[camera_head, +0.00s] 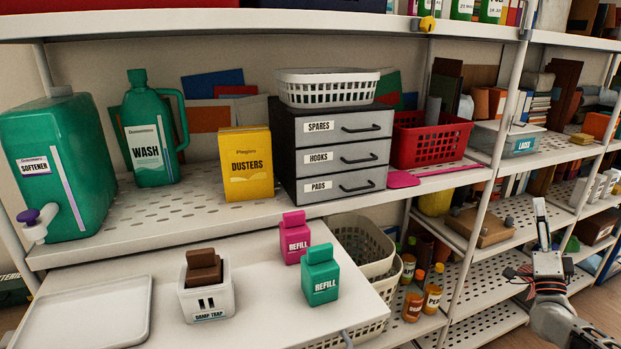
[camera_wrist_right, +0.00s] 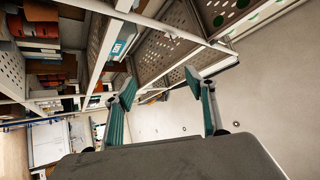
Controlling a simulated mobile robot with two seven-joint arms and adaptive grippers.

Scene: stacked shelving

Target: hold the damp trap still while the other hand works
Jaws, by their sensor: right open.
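The damp trap (camera_head: 207,301) is a small white slotted tub with a label on its front. It stands upright on the white pull-out surface at the lower left in the head view. A brown stepped block (camera_head: 203,268) sits in its top. My right gripper (camera_head: 541,222) is far to the right of the damp trap, in front of the right-hand shelves. In the right wrist view its two fingers (camera_wrist_right: 160,88) are spread apart with nothing between them. My left gripper is not in view.
A pink refill bottle (camera_head: 294,238) and a green refill bottle (camera_head: 320,276) stand to the right of the damp trap. A shallow white tray (camera_head: 88,312) lies to its left. Cream baskets (camera_head: 362,250) are past the surface's right edge. A shelf (camera_head: 150,222) overhangs behind.

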